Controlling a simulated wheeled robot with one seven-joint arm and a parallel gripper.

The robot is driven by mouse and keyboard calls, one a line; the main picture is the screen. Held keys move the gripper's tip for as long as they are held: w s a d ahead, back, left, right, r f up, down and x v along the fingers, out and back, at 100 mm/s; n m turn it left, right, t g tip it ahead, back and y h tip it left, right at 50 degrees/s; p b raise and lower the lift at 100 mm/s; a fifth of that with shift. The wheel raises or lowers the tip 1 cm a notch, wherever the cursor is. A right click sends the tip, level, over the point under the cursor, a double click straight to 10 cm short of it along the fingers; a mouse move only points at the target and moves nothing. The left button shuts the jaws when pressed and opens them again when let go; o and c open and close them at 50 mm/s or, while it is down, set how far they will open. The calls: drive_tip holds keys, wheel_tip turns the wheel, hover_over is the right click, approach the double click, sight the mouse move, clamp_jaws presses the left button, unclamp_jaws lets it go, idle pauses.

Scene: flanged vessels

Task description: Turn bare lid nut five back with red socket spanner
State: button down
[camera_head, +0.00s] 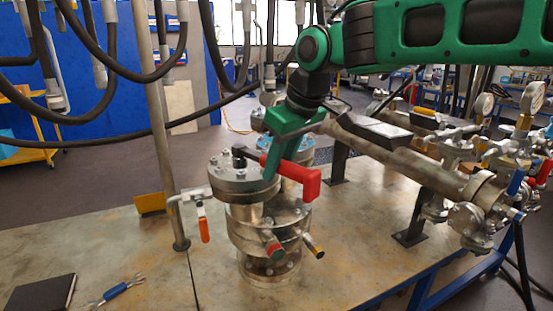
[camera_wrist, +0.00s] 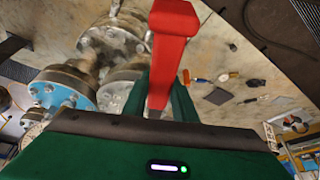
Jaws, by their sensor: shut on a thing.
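The red socket spanner (camera_head: 300,174) lies across above the lid (camera_head: 236,185) of the front flanged vessel (camera_head: 262,232). Its dark socket end (camera_head: 240,153) is over the back of the lid, and its bent red end hangs past the right side. I cannot tell whether the socket sits fully on a nut. Several nuts show around the lid rim; which one is number five cannot be read. My gripper (camera_head: 274,170) comes down from behind and is shut on the spanner's bar. In the wrist view the red spanner (camera_wrist: 168,55) stands between my fingers (camera_wrist: 161,97); its socket is hidden there.
A post (camera_head: 159,110) and a valve with an orange handle (camera_head: 204,228) stand left of the vessel. Two short stubs stick out at its front. A thick pipe (camera_head: 400,165) with gauges runs to the right. A blue-handled spanner (camera_head: 117,290) and a dark book (camera_head: 40,294) lie front left.

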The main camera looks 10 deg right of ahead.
drive_tip(key=shift+s+d, duration=0.1)
drive_tip(key=shift+s, duration=0.25)
drive_tip(key=shift+f, duration=0.45)
drive_tip(key=shift+w+f, duration=0.1)
drive_tip(key=shift+f, duration=0.7)
